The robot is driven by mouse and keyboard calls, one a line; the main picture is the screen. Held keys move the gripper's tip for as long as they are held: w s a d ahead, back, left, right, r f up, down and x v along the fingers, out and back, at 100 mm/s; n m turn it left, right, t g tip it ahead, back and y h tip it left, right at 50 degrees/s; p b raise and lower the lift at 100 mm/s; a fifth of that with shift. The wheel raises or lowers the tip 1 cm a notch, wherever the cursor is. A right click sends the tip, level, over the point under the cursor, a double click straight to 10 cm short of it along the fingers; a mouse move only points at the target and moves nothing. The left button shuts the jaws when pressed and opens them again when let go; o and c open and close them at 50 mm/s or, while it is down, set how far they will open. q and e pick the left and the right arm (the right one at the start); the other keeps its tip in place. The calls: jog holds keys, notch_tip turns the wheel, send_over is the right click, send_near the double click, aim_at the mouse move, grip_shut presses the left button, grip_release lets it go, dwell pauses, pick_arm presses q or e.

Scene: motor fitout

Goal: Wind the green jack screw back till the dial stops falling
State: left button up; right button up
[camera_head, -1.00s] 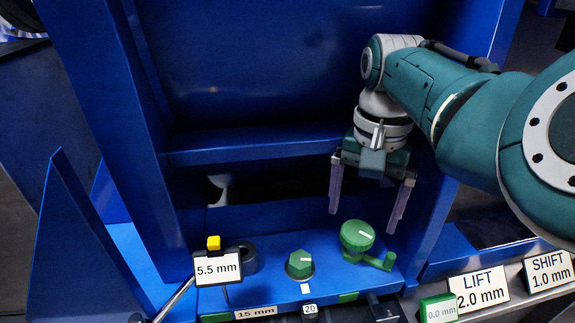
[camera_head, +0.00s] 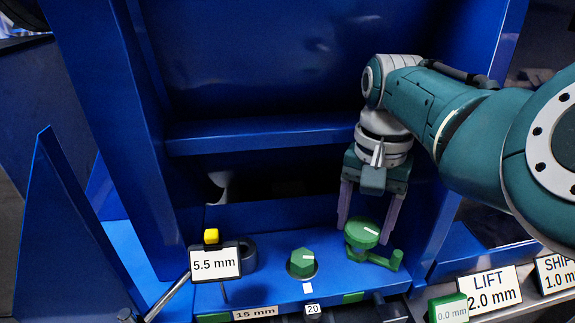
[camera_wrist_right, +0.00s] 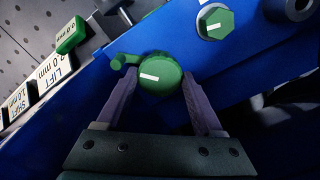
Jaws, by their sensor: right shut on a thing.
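The green jack screw (camera_head: 362,232), a round knob with a white mark and a side crank handle, stands at the right of the blue ledge. It also shows in the right wrist view (camera_wrist_right: 160,74). My right gripper (camera_head: 365,226) points down and is shut on the knob, one purple finger on each side. The crank handle sticks out past the fingers, to the right in the head view. The dial (camera_head: 215,263), a plate with a yellow top, reads 5.5 mm at the ledge's left. My left gripper is not in view.
A green hex knob (camera_head: 302,263) stands left of the jack screw, and a dark ring (camera_head: 247,254) lies behind the dial. Blue frame walls (camera_head: 455,215) rise close around my right arm. LIFT 2.0 mm (camera_head: 492,289) and SHIFT signs and a green 0.0 mm block (camera_head: 448,308) are at the lower right.

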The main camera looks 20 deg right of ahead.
jog(key=c, duration=0.6)
jog(key=shift+r+n+p, duration=0.1)
jog(key=shift+n+p, duration=0.65)
jog(key=shift+n, duration=0.05)
jog(key=shift+n+p, duration=0.75)
jog(key=shift+n, duration=0.45)
jog(key=n+p, duration=0.1)
jog(key=n, duration=0.3)
jog(key=shift+n, duration=0.3)
jog(key=n, duration=0.3)
jog(key=shift+p, duration=0.3)
jog(key=shift+n, duration=1.2)
